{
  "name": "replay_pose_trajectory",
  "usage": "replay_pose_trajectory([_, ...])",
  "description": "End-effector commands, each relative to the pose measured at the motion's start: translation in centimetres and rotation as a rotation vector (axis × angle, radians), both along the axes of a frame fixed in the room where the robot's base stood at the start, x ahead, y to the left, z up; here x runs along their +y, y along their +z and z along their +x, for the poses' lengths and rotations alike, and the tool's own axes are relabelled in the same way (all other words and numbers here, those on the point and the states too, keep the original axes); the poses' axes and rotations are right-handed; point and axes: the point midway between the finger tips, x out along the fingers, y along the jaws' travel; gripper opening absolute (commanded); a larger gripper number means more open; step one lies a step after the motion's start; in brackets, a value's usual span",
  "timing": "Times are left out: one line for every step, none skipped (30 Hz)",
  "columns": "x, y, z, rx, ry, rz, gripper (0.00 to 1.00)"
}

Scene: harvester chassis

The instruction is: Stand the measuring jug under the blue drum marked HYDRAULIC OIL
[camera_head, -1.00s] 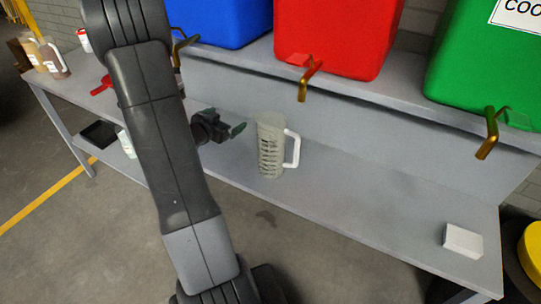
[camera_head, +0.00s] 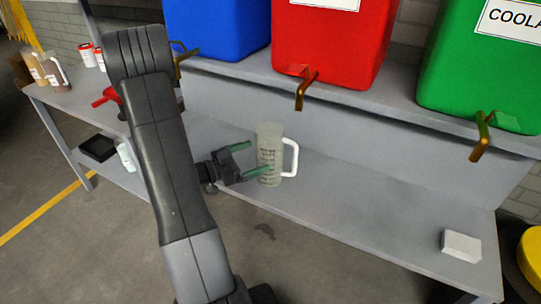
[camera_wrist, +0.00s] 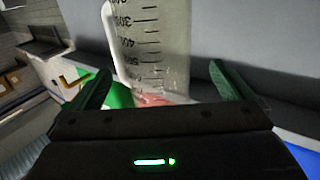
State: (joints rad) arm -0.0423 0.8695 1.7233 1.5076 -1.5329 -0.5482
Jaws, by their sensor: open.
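The measuring jug (camera_head: 268,150) is clear and greyish, with dark graduations and a white handle on its right. It stands upright on the lower bench surface, below and left of the red drum's tap. In the wrist view the jug (camera_wrist: 155,45) shows between the fingers, its top cut off. My gripper (camera_head: 260,157) is open, with green fingers on either side of the jug's left part; I cannot tell if they touch it. The blue drum (camera_head: 217,22) is on the raised shelf, left of the red drum; its marking is not visible. Its brass tap (camera_head: 180,58) is partly behind my arm.
The red drum (camera_head: 325,45) and green drum (camera_head: 475,75) have brass taps jutting over the bench (camera_head: 380,215). A white block (camera_head: 461,245) lies at the bench's right end. Containers (camera_head: 55,75) and a red item (camera_head: 106,97) stand at the left.

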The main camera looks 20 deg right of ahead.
Motion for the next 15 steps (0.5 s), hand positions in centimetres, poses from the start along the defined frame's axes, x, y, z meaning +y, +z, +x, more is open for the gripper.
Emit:
replay_pose_trajectory([-0.7, 0.0, 0.0, 0.001, -0.002, 0.001, 1.00])
replay_pose_trajectory([-1.0, 0.0, 0.1, 0.001, -0.002, 0.001, 1.00])
replay_pose_trajectory([-1.2, 0.0, 0.1, 0.001, -0.001, 0.001, 1.00])
replay_pose_trajectory([-1.4, 0.0, 0.1, 0.001, 0.000, 0.000, 1.00])
replay_pose_trajectory([-1.5, 0.0, 0.2, 0.001, 0.000, 0.000, 1.00])
replay_pose_trajectory([-1.7, 0.0, 0.2, 0.001, 0.000, 0.000, 1.00])
replay_pose_trajectory([-1.8, 0.0, 0.2, 0.001, 0.000, 0.000, 1.00])
replay_pose_trajectory([-2.1, 0.0, 0.1, 0.001, -0.001, 0.000, 1.00])
replay_pose_trajectory([-2.6, 0.0, 0.1, 0.001, -0.002, 0.001, 1.00])
replay_pose_trajectory([-3.0, 0.0, 0.1, 0.000, -0.002, 0.001, 1.00])
replay_pose_trajectory([-3.4, 0.0, 0.1, 0.000, -0.002, 0.001, 1.00])
replay_pose_trajectory([-4.1, 0.0, 0.1, 0.000, -0.003, 0.001, 1.00])
replay_pose_trajectory([-4.5, 0.0, 0.1, 0.000, -0.003, 0.001, 1.00])
replay_pose_trajectory([-5.0, 0.0, 0.1, 0.001, -0.003, 0.000, 1.00])
replay_pose_trajectory([-5.5, -0.1, 0.2, 0.000, -0.002, 0.001, 1.00])
